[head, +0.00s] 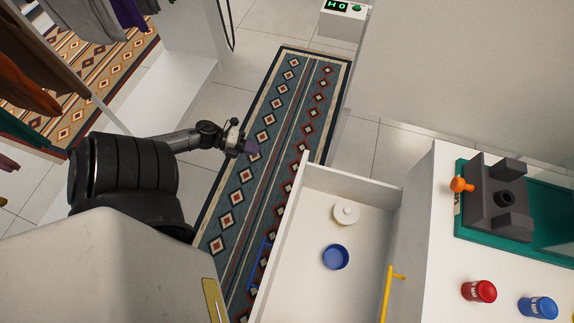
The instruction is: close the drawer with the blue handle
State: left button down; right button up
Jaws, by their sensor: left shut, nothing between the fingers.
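The drawer (350,185) with the blue handle (262,266) is pulled open. It is white, and its front panel faces left over the rug, with the blue handle on the outer side, partly hidden at that steep angle. Inside lie a round white lid-like item (346,212) and a blue round container (335,256). My left gripper (246,146) is shut and empty. It is above the patterned rug, up and left of the drawer's far front corner, apart from drawer and handle. My right gripper is out of view.
A yellow handle (387,295) is on the cabinet front beside the drawer. The white countertop holds a teal tray (545,220) with a dark device (497,205), a red jar (478,291) and a blue jar (538,307). Hanging clothes (30,60) are at upper left. The patterned rug (300,100) is clear.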

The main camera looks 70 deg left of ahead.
pick_arm(q)
jog(key=w+d+f+m+h+b, duration=0.1)
jog(key=w+d+m+h+b, duration=0.1)
jog(key=w+d, duration=0.7)
jog(key=shift+w+d+f+g+h+b, duration=0.3)
jog(key=shift+w+d+f+b, duration=0.1)
jog(key=shift+d+b, duration=0.45)
jog(key=shift+d, duration=0.1)
